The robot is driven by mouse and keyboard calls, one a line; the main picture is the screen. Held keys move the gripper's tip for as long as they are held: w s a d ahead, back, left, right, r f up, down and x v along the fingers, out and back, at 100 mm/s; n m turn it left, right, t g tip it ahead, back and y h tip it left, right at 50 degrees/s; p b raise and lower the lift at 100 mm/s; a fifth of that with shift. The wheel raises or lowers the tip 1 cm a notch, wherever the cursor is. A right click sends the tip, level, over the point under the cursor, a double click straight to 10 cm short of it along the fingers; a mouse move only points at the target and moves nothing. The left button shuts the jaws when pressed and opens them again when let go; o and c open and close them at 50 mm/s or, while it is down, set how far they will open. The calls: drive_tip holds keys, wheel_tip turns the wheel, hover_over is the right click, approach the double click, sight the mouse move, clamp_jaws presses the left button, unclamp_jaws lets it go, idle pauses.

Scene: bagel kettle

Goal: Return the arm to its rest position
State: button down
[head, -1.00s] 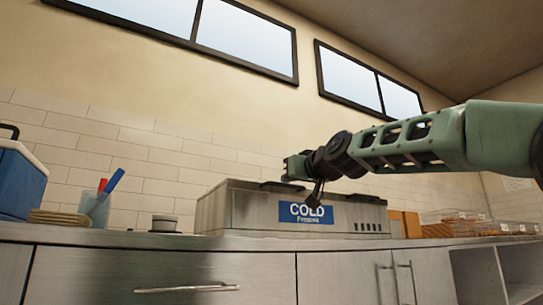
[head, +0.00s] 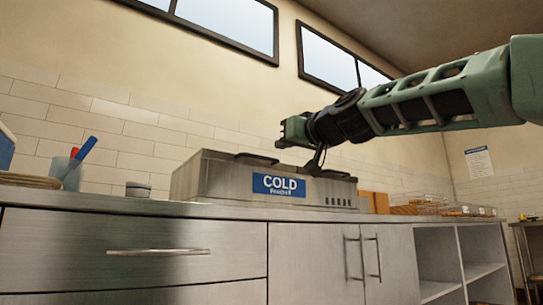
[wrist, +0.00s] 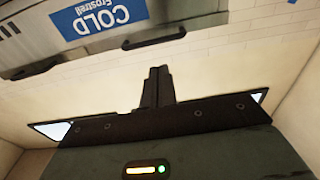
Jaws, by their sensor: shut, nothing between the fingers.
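My gripper (head: 315,163) is in front of and above the right part of the steel box labelled COLD (head: 222,181), at the end of my green arm. The wrist view shows its dark fingers (wrist: 158,72) shut together with nothing between them. In that view the COLD box (wrist: 40,45) appears upside down at the upper left, apart from the fingers. The arm reaches in from the right, roughly level and above the counter.
The steel counter (head: 150,203) runs along the wall, with a drawer and cupboards below. A cup with red and blue utensils (head: 73,174) and a small round container (head: 138,190) stand left. Clear bins (head: 425,206) stand right. Open shelves (head: 437,262) are below right.

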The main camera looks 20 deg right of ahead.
drive_tip(key=shift+s+f, duration=0.1)
drive_tip(key=s+a+f+n+g+y+p, duration=0.1)
drive_tip(key=s+a+f+n+g+p, duration=0.1)
drive_tip(key=a+f+g+p, duration=0.75)
drive_tip(key=s+a+f+g+p, duration=0.1)
drive_tip(key=s+a+f, duration=0.3)
drive_tip(key=f, duration=0.5)
drive_tip(key=s+a+f+g+p, duration=0.2)
drive_tip(key=s+f, duration=0.4)
drive_tip(key=f, duration=0.3)
drive_tip(key=s+d+f+n+g+h+p, duration=0.1)
drive_tip(key=s+d+f+g+h+p, duration=0.1)
drive_tip(key=s+f, duration=0.35)
drive_tip(key=s+d+f+n+g+h+p, duration=0.1)
drive_tip(key=s+d+f+g+p, duration=0.1)
drive_tip(key=s, duration=0.6)
drive_tip(key=s+d+f+n+g+h+p, duration=0.1)
drive_tip(key=s+f+g+h+p, duration=0.1)
drive_tip(key=s+f+p, duration=0.3)
wheel_tip(320, 180, up, 38)
drive_tip(key=s+d+p, duration=0.1)
drive_tip(key=s+p, duration=0.1)
drive_tip(key=p, duration=3.3)
drive_tip(key=shift+s+r, duration=0.15)
drive_tip(key=shift+s, duration=0.05)
